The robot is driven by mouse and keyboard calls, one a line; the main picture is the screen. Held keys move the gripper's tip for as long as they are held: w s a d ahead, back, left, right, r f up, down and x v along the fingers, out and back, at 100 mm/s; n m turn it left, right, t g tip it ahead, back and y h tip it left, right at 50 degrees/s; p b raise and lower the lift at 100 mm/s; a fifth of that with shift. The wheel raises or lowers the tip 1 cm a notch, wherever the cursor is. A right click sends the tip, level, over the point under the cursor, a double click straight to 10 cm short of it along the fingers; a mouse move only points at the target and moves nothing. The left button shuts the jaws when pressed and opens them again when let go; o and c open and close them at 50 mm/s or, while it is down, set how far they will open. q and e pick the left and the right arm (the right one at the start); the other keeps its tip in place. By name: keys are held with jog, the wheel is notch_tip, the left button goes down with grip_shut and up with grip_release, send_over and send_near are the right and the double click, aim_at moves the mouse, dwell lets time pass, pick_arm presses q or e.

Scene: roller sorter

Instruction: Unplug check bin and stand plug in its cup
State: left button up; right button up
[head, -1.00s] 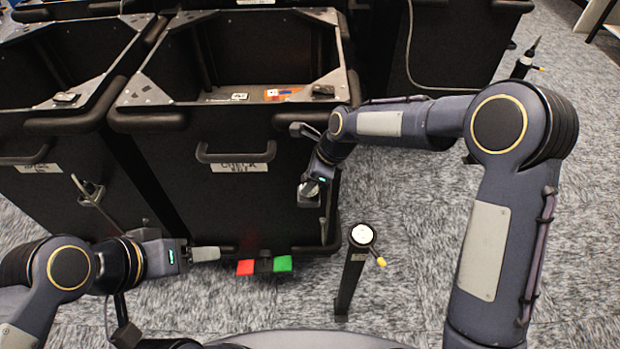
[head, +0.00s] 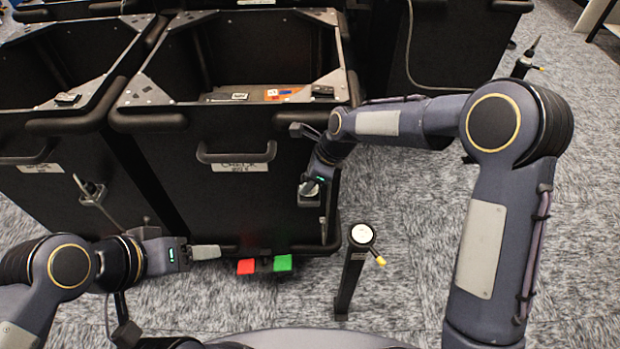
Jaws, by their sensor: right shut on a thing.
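The check bin (head: 235,190) is the black bin in the middle, with a labelled front below its handle. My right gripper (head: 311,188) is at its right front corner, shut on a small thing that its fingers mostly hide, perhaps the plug. A thin grey rod (head: 323,228) shows just below the gripper; I cannot tell whether it is part of the held thing. The cup (head: 361,234), with a pale round top, is on a leaning black post right of the bin. My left gripper (head: 205,252) is low at the bin's front, left of the red pedal; its jaws are unclear.
A red pedal (head: 246,267) and a green pedal (head: 283,263) stick out under the bin. A yellow-tipped peg (head: 380,261) juts from the post. Another post (head: 523,66) with a dark pointed thing stands at the back right. Carpet is free right of the post.

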pick_arm(q)
jog(key=shift+f, duration=0.1)
pick_arm(e)
jog(key=shift+w+a+r, duration=0.1)
jog(key=shift+w+a, duration=0.05)
jog(key=shift+w, duration=0.15)
